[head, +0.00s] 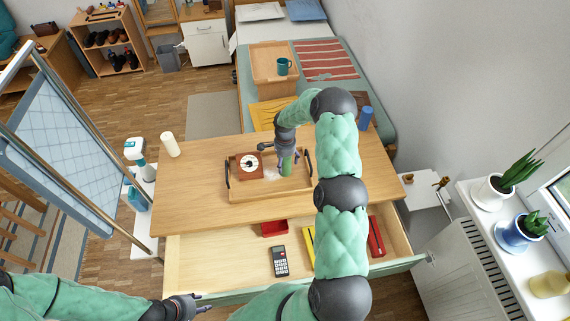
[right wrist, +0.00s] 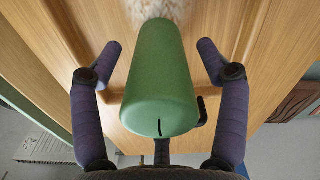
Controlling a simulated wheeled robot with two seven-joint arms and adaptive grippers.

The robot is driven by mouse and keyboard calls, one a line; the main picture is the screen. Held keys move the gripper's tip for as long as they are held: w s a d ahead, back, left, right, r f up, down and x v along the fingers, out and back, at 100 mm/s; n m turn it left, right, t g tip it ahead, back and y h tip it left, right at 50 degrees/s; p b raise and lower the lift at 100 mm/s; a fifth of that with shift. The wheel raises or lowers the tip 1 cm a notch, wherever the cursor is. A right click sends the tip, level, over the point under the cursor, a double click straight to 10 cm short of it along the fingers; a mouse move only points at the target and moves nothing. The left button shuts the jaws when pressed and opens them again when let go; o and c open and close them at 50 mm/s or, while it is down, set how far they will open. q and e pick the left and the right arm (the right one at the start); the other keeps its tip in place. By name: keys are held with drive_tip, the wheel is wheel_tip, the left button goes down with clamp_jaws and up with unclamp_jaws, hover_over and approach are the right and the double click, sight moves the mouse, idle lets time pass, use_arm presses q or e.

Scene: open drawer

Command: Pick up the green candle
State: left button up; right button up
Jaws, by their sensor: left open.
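The green candle (head: 287,166) stands in the wooden tray (head: 265,190) on the desk, partly hidden by my right gripper (head: 286,152). In the right wrist view the candle (right wrist: 162,80) lies between the two fingers of my right gripper (right wrist: 160,62), its dark wick towards the camera. The fingers are apart, with a visible gap on each side of the candle, so the gripper is open around it. My left gripper (head: 190,304) is open and empty at the lower left, in front of the drawer.
A brown box-like clock (head: 249,165) shares the tray. A white candle (head: 170,145) and a blue cylinder (head: 365,118) stand on the desk (head: 215,208). The open drawer (head: 210,265) holds a calculator (head: 279,261), a red box (head: 273,228) and other items. The desk's left front is clear.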

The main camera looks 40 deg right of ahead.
drive_tip(key=c, duration=1.1)
drive_tip(key=shift+r, duration=0.1)
